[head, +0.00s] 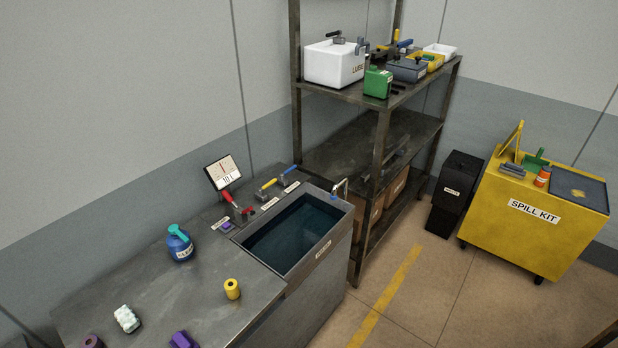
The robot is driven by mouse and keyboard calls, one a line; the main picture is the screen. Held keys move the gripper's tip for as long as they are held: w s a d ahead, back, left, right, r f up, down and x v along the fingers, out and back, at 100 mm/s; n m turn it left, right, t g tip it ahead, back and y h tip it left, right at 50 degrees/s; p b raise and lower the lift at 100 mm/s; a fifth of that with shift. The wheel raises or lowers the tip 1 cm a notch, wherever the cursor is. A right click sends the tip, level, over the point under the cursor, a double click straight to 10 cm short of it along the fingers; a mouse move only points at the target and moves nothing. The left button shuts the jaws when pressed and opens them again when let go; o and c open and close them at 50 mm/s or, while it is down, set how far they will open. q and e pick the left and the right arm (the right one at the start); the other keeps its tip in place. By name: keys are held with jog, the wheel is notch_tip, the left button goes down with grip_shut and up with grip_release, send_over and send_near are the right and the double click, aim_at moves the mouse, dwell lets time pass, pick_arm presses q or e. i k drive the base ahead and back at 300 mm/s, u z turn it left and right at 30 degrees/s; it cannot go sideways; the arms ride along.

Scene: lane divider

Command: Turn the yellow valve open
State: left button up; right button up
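A small valve with a yellow lever handle (269,183) stands on the back ledge of the steel counter, behind the sink basin (290,235). A blue-handled valve (290,170) is just to its right, and a red-handled valve (230,199) is to its left. Small label plates lie in front of the valves; their text is too small to read. The yellow handle appears to lie low and slanted, rising to the right. I cannot tell from its angle whether the valve is open or shut. Neither of my grippers shows in the head view.
The counter (130,285) holds a blue spray bottle (179,245), a yellow roll (232,289), a white item (127,318) and purple items. A sign (223,172) stands behind the red valve. Right are a metal shelf (430,90), a black bin (457,190) and a yellow spill-kit cart (530,220).

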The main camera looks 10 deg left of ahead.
aim_at(260, 189)
jog(key=z, duration=0.1)
jog(key=i, duration=1.3)
jog(key=u, duration=0.85)
